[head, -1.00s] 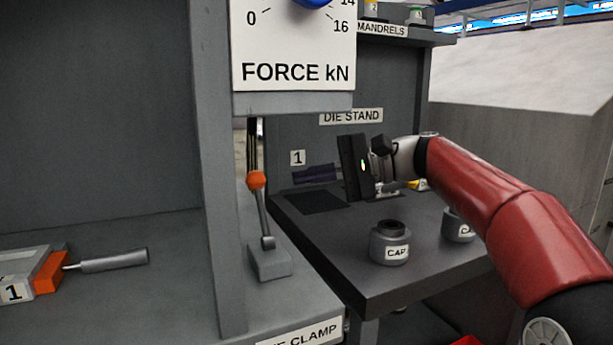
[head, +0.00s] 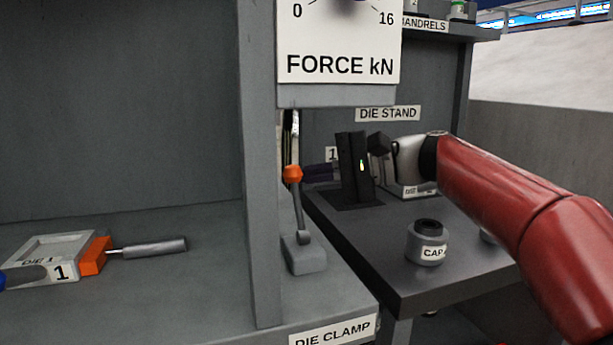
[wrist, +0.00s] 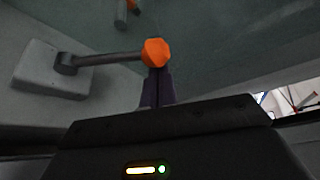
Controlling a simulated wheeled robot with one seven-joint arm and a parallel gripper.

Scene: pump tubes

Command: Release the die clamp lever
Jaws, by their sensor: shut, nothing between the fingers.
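The die clamp lever is a grey rod with an orange knob (head: 292,173), rising nearly upright from a grey base block (head: 304,254) above the DIE CLAMP label. In the wrist view the orange knob (wrist: 155,52) sits just beyond my fingertips, with the rod running left to its block (wrist: 52,70). My gripper (head: 307,172) points left at knob height, its dark purple fingers closed together and empty. Its fingertips (wrist: 158,76) appear at or right beside the knob; whether they touch it I cannot tell.
A grey post (head: 262,180) stands just left of the lever. A die (head: 50,252) marked 1 with an orange block and grey handle lies on the left bench. The die stand table (head: 385,235) at right holds a CAP container (head: 428,240). The force gauge (head: 338,62) hangs above.

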